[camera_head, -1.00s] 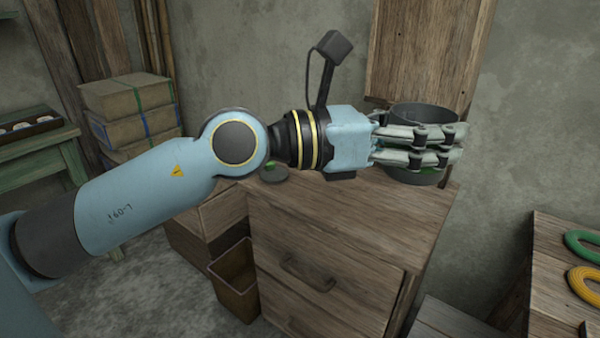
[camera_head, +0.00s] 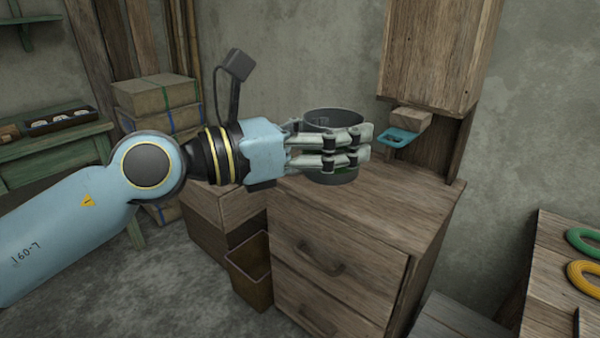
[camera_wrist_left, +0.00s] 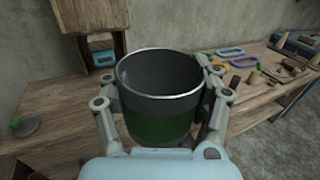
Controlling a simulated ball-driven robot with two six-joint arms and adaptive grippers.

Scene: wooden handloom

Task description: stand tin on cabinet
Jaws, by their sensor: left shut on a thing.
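The tin (camera_head: 333,122) is a dark grey open cylinder with a green lower part. My left gripper (camera_head: 345,147) is shut on it, with fingers on both sides of its wall. The tin is upright over the left part of the wooden cabinet (camera_head: 385,210); I cannot tell whether its base touches the top. In the left wrist view the tin (camera_wrist_left: 158,95) fills the middle, and its inside looks empty. The cabinet top (camera_wrist_left: 55,115) shows to its left. My right gripper is not in view.
A green-topped round item (camera_wrist_left: 25,126) lies on the cabinet. Green and yellow rings (camera_head: 585,275) lie on the right table. The cabinet's right top is clear.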

